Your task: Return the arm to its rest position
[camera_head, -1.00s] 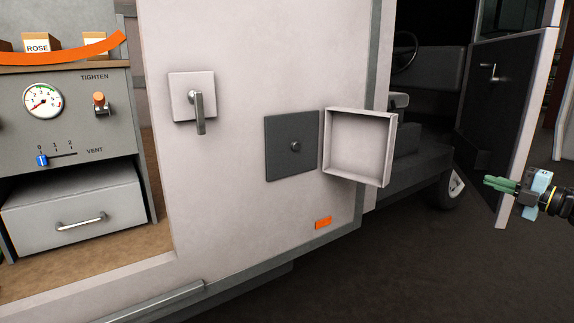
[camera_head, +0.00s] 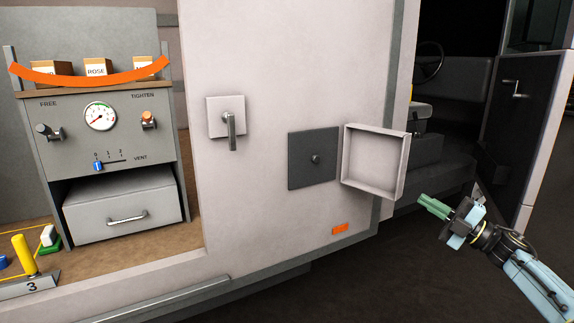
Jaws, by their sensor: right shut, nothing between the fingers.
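My right gripper (camera_head: 434,207) shows at the lower right, with green fingers shut and nothing between them. Its light blue and black arm comes in from the lower right corner. The gripper is in front of the dark floor, to the right of and below the open white box-like flap (camera_head: 403,168) on the van's side, and appears apart from it. My left gripper is out of view.
The van's white side panel (camera_head: 265,60) has a handle (camera_head: 231,130) and a dark grey square plate (camera_head: 298,162). At left stands a grey cabinet (camera_head: 70,155) with a gauge (camera_head: 100,116) and a drawer (camera_head: 125,206). An open cab door (camera_head: 540,130) is at right. Dark floor is clear at lower right.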

